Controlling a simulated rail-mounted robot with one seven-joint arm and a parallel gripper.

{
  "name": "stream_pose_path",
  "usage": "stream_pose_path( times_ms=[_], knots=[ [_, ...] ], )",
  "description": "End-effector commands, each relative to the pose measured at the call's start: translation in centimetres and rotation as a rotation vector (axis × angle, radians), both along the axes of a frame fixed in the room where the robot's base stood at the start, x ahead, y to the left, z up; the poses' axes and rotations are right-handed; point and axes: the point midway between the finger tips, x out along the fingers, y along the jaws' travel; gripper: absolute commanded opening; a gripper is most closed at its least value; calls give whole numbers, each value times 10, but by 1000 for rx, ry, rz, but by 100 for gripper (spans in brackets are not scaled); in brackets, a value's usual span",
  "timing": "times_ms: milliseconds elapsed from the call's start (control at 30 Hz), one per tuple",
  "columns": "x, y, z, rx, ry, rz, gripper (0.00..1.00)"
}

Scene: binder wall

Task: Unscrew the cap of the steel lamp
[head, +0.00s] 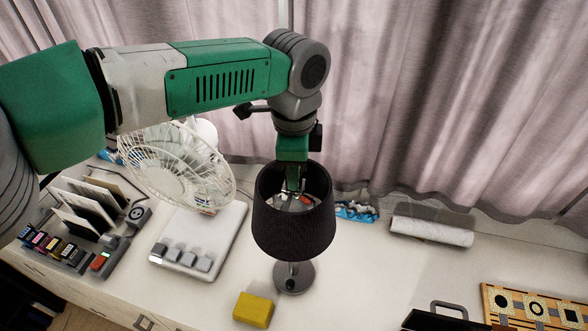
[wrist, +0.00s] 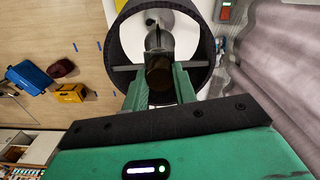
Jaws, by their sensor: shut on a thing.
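The steel lamp stands upright on the counter, with a round steel base (head: 303,281) and a black shade (head: 293,235) that is open at the top. My gripper (head: 292,190) reaches down from above into the shade. In the wrist view its two green fingers (wrist: 160,82) are shut on the dark brown cap (wrist: 159,69) at the lamp's centre. The cap's lower part and the fingertips' contact are partly hidden. In the head view, my gripper and the shade hide the cap. The shade's inner wall surrounds the fingers.
A white wire fan (head: 180,175) stands close on the left. A white panel with grey buttons (head: 190,255) lies left of the base, and a yellow block (head: 253,310) is in front. A white roll (head: 430,231) lies to the right. Curtains (head: 430,90) hang behind. Counter right of the lamp is mostly clear.

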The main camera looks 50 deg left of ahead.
Motion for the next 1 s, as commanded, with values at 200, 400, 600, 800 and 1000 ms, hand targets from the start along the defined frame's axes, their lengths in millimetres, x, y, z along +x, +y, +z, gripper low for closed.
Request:
stream_pose_path(
  times_ms=[200,400,600,800,1000],
  knots=[
    [0,0,-1,0,1,-2,40],
    [0,0,-1,-1,1,-3,40],
    [0,0,4,-3,2,-188,40],
    [0,0,0,-1,0,-368,40],
    [-1,0,3,-1,1,-599,40]
  ],
)
